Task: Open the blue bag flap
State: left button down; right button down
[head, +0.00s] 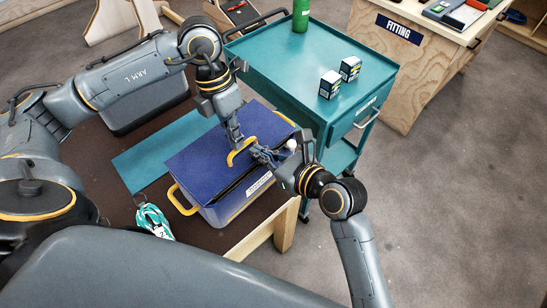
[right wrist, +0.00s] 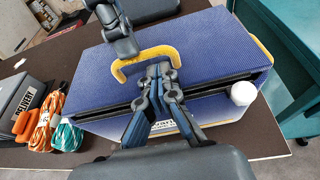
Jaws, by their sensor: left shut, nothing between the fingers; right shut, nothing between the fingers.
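The blue bag (head: 235,208) stands on the brown table. Its flap (head: 195,160) lies across the top, with a dark gap along its front edge. A yellow handle (right wrist: 126,66) arches on the flap near that edge. My left gripper (head: 236,143) is shut and empty, right at the handle; whether it touches is unclear. It also shows in the right wrist view (right wrist: 126,47). My right gripper (right wrist: 160,72) is shut and empty, its tips by the handle's end at the flap's front edge. A white round knob (right wrist: 243,93) sits at the bag's front right.
A teal cart (head: 300,60) with two small boxes (head: 330,84) and a green bottle (head: 301,15) stands behind and right of the bag. Rope bundles (right wrist: 67,134) and a grey case labelled DELIVERY (right wrist: 20,103) lie left. A teal mat (head: 150,155) lies beside the bag.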

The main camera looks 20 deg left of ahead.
jog(key=shift+w+a+f, duration=0.15)
jog(key=shift+a, duration=0.25)
pick_arm(q)
jog(key=shift+f, duration=0.1)
pick_arm(e)
jog(key=shift+w+a+r, duration=0.1)
jog(key=shift+a+r, duration=0.1)
jog(key=shift+r, duration=0.35)
jog(key=shift+a+r, duration=0.2)
jog(key=shift+r, duration=0.35)
pick_arm(q)
jog(key=c, duration=2)
grip_release()
jog(key=shift+d, duration=0.1)
jog(key=shift+c, duration=0.2)
pick_arm(e)
jog(key=shift+r, duration=0.1)
pick_arm(q)
jog(key=o, duration=0.6)
jog(key=shift+s, duration=0.1)
jog(key=shift+o, duration=0.2)
pick_arm(e)
jog(key=shift+f, duration=0.25)
